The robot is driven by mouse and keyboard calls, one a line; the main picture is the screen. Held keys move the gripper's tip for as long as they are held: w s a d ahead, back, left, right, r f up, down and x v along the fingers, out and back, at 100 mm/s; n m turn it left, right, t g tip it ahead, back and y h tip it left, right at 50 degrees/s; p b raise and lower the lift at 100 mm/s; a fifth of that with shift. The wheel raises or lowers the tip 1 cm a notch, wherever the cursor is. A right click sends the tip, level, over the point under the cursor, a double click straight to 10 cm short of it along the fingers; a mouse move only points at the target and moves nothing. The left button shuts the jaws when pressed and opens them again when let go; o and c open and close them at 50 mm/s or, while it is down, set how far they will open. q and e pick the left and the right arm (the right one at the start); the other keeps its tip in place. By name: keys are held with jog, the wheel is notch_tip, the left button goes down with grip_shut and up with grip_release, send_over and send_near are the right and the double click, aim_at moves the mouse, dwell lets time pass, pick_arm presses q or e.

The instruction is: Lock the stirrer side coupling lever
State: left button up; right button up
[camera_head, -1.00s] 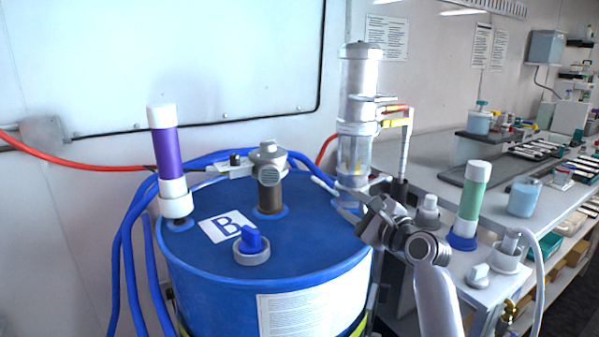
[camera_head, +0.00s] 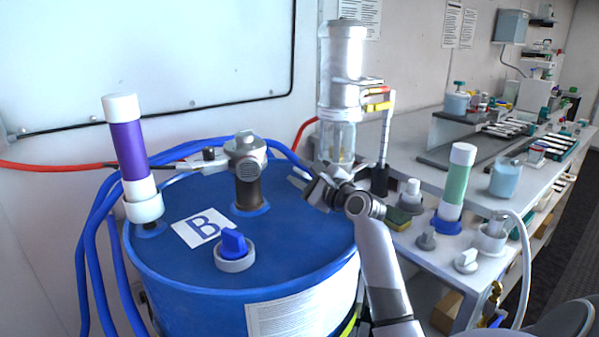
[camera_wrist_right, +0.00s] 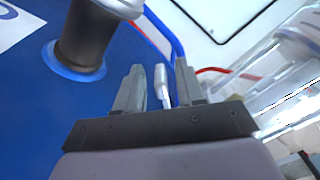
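The stirrer head (camera_head: 246,155), a grey metal fitting on a dark post, stands on the blue drum (camera_head: 285,235). A grey coupling (camera_head: 208,161) joins its left side to the red hose. My right gripper (camera_head: 299,181) is over the drum's right part, to the right of the post. In the right wrist view, my right gripper (camera_wrist_right: 160,85) has its fingers apart. A slim pale grey lever-like piece (camera_wrist_right: 163,86) shows between them, closer to the left finger; I cannot tell whether it touches. The post (camera_wrist_right: 84,42) is left of the fingers. My left gripper is not in view.
A purple-and-white cylinder (camera_head: 130,150) and a blue cap (camera_head: 234,243) are on the drum. A clear cylinder unit (camera_head: 341,70) stands behind my right gripper. Blue hoses run around the drum's back. The bench at right holds a green cylinder (camera_head: 456,182) and several small fittings.

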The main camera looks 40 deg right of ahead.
jog(key=shift+w+d, duration=0.1)
jog(key=shift+w, duration=0.5)
grip_shut()
